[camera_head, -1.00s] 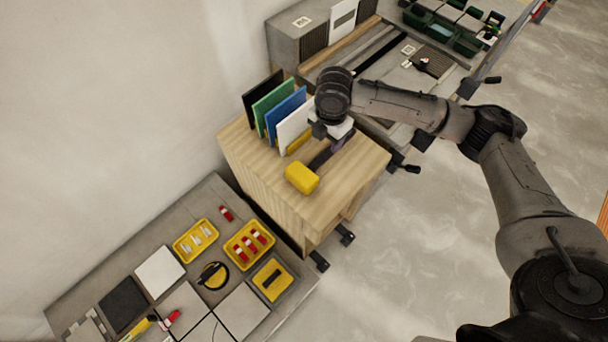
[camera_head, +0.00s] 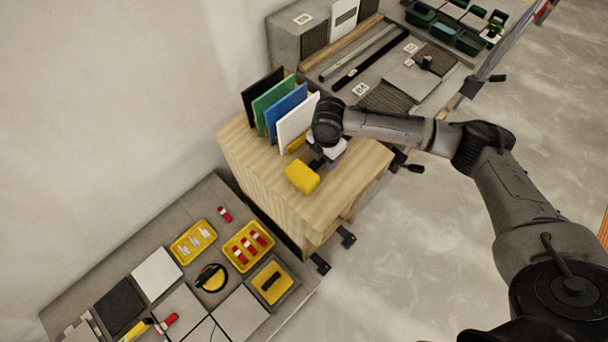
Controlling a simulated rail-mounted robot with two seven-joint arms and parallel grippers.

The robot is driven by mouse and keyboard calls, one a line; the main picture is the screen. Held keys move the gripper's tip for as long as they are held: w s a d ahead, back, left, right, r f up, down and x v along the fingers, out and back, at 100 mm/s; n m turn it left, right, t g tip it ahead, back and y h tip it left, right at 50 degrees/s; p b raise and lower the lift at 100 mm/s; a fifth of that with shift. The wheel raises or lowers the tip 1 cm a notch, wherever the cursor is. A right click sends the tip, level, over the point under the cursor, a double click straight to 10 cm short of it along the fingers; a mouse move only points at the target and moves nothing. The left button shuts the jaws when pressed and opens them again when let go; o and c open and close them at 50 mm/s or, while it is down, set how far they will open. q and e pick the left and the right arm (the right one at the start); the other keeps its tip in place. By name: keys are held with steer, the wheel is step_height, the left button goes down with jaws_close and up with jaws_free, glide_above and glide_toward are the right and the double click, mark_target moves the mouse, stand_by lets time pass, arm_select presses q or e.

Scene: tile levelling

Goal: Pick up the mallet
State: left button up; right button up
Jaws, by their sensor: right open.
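The mallet (camera_head: 302,177) lies on the wooden cabinet top, its yellow head toward the front left and its dark handle running back to the right, mostly hidden. My right gripper (camera_head: 322,158) is over the handle, just behind the head, pointing down. It is open; whether its fingers touch or straddle the handle cannot be made out. My left gripper is not in view.
Black, green, blue and white panels (camera_head: 297,122) stand upright behind the mallet on the wooden cabinet (camera_head: 350,178). A low grey bench (camera_head: 192,215) at the lower left holds yellow trays (camera_head: 247,246) and tiles. A grey workbench with green bins (camera_head: 470,42) is at the back.

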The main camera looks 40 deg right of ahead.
steer(key=shift+f, duration=0.25)
jaws_close()
steer(key=shift+r, duration=0.1)
stand_by(0.4)
